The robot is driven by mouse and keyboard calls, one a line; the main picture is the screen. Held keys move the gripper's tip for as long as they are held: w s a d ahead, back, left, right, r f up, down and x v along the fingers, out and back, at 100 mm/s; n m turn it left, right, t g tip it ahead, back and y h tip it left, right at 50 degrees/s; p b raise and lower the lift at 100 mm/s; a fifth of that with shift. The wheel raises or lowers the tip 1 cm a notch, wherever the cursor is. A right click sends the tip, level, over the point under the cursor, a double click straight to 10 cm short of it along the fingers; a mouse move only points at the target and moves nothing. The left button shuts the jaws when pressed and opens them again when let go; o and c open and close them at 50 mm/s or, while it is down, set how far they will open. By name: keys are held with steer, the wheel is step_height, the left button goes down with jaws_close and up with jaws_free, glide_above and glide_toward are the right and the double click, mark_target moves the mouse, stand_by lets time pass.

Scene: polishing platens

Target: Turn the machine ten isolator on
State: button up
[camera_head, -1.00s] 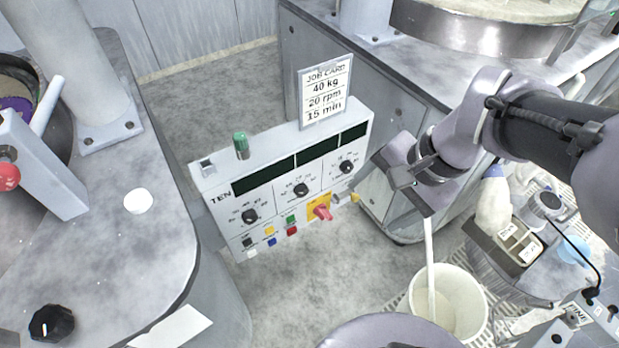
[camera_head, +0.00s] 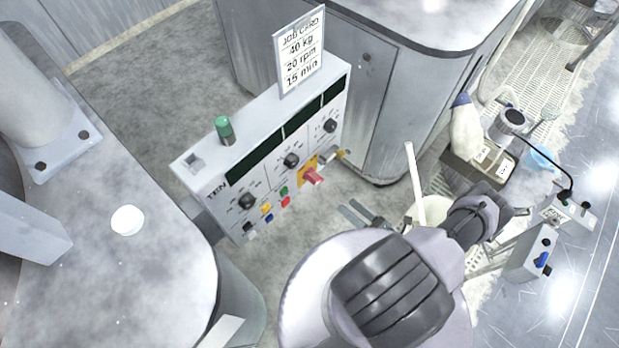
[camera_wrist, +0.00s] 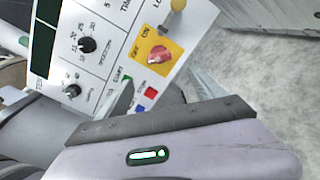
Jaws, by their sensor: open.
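The machine ten control box, lettered TEN (camera_head: 216,187), stands left of centre in the head view. Its isolator is a red knob (camera_head: 312,177) on a yellow plate (camera_head: 302,167) low on the front. In the wrist view the red knob (camera_wrist: 160,55) is near the top middle, with ON and OFF lettering beside it; which mark it points at is unclear. My gripper (camera_head: 350,206) is open and empty, below and right of the knob, apart from it. In the wrist view its fingers (camera_wrist: 163,90) point toward the panel, below the knob.
A yellowish knob (camera_head: 341,154) juts out right of the isolator. Small coloured buttons (camera_head: 284,196) sit left of it. A pale bucket (camera_head: 412,212) holding a white rod is partly hidden behind my arm.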

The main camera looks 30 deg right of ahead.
mark_target(315, 181)
steer(key=b+x, duration=0.2)
steer(key=x, duration=1.3)
steer(key=shift+w+a, duration=0.1)
steer(key=shift+w, duration=0.05)
steer(key=c, duration=1.4)
steer(key=shift+o, duration=0.2)
